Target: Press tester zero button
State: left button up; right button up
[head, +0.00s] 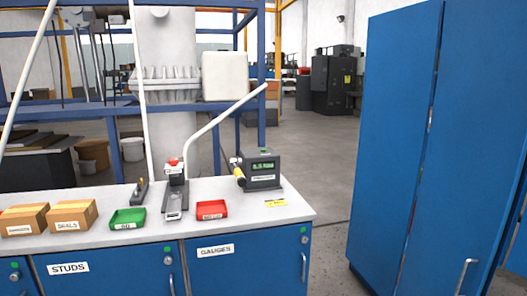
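The likely tester is a dark grey box (263,175) with a lit green display (263,166), standing upright at the right rear of the white bench top. A small green piece (265,151) shows on top of the box; I cannot tell whether it is the zero button. A yellow and black cylindrical part (238,174) is at the box's left side. The writing on the box is too small to read. Neither of my grippers shows in the head view, and nothing is seen touching the box.
The bench top (290,208) holds a small red-topped stand (175,185), a red tray (211,210), a green tray (127,218) and cardboard boxes (72,215). A yellow label (276,203) lies before the tester. A tall blue cabinet (395,150) stands right; floor between is clear.

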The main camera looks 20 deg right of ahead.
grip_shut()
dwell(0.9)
